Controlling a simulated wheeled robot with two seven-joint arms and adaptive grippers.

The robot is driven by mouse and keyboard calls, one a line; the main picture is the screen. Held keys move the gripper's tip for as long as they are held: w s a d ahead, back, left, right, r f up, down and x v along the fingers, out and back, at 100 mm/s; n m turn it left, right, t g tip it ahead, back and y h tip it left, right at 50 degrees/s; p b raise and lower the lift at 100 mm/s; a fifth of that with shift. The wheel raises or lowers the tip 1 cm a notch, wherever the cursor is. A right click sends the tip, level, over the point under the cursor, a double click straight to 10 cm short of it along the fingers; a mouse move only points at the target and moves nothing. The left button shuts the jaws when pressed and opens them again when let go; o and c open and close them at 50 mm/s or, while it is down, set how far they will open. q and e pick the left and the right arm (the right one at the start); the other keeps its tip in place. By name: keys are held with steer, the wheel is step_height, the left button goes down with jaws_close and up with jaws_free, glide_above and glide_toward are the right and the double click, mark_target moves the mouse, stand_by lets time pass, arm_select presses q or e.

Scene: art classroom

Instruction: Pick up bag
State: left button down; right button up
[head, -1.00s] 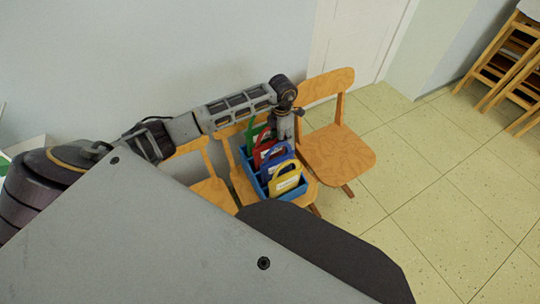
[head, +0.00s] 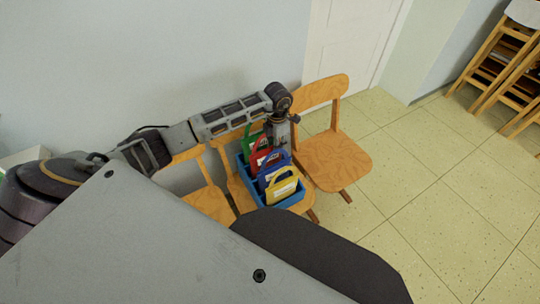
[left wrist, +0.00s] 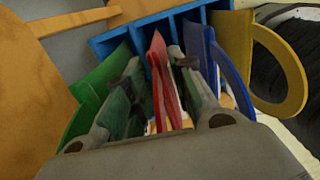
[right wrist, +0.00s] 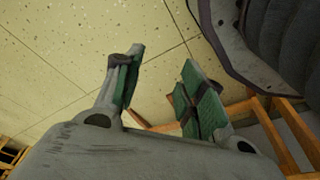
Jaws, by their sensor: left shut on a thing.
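A blue divided holder (head: 291,201) stands on the middle chair in the head view. It holds a green bag (head: 250,143), a red bag (head: 259,156), a blue bag (head: 274,169) and a yellow bag (head: 284,189), in a row. My left gripper (head: 279,147) reaches down at the holder. In the left wrist view my left gripper (left wrist: 164,92) has its fingers either side of the red bag (left wrist: 172,93) and is shut on it; the bag is still among the others. My right gripper (right wrist: 155,85) is open and empty above the floor, seen only in the right wrist view.
A wooden chair (head: 335,160) stands to the right of the holder's chair, another (head: 209,204) to the left. The wall is behind them. Tiled floor (head: 440,200) at the right is clear; stacked wooden furniture (head: 490,65) stands at the far right.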

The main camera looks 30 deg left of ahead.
arm_select(q)
steer(key=shift+r, duration=0.55)
step_height(320, 180, up, 8)
steer(key=shift+f+p, duration=0.2)
steer(key=shift+p, duration=0.4)
steer(key=shift+r, duration=0.65)
arm_select(e)
steer(key=shift+s+d+f, duration=0.2)
steer(key=shift+d+f, duration=0.05)
steer(key=shift+f, duration=0.35)
steer(key=shift+s+d+f, duration=0.2)
steer(key=shift+s+f, duration=0.05)
steer(key=shift+f, duration=0.3)
steer(key=shift+s+d+f, duration=0.2)
steer(key=shift+d+f, duration=0.05)
steer(key=shift+f, duration=0.35)
steer(key=shift+w+a+r, duration=0.1)
steer(key=shift+w+r, duration=0.15)
steer(key=shift+s+f, duration=0.15)
steer(key=shift+s, duration=0.05)
arm_select(q)
steer(key=shift+w+d, duration=0.1)
arm_select(e)
steer(key=shift+w+d, duration=0.15)
steer(key=shift+d, duration=0.05)
